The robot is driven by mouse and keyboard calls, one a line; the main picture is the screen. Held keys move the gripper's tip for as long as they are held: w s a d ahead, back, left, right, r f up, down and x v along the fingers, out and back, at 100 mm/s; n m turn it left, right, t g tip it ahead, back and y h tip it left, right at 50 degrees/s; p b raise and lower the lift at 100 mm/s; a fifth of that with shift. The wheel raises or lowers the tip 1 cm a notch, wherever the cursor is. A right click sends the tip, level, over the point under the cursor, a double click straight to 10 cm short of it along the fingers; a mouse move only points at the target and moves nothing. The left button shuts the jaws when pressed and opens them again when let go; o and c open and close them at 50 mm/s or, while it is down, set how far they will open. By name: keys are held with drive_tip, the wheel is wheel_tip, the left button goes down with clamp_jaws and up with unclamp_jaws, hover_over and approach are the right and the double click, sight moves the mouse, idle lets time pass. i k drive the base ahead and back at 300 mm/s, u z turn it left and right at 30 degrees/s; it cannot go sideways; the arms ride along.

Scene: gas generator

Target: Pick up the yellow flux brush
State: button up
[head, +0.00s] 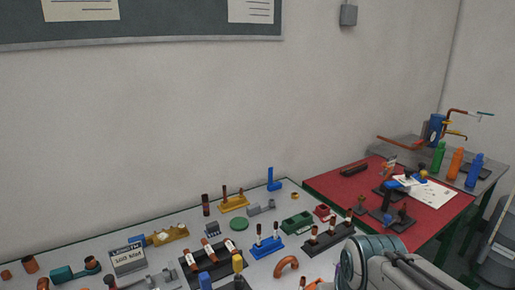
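Several yellow things stand on the grey table (335,255), and none is clearly a flux brush at this size. A small upright yellow piece (238,264) is near the front edge of the picture, beside a black rack. A yellow stand (233,204) holding thin dark upright pieces is farther back. A yellow-brown tool or holder (169,235) lies to the left, behind a grey labelled box. Part of my arm shows at the bottom right, over the table's front. My gripper's fingers are not in view.
Black racks (210,257) and (327,237) and a blue rack (265,246) hold brown-and-white pieces. A copper elbow (287,264) lies in front. A red mat (335,189) with tools and several coloured bottles (456,163) are at right. A wall stands behind.

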sight(237, 259)
drive_tip(key=k, duration=0.35)
drive_tip(key=u, duration=1.55)
drive_tip(key=i, duration=0.5)
drive_tip(key=z, duration=0.2)
drive_tip(key=k, duration=0.4)
drive_tip(key=z, duration=0.75)
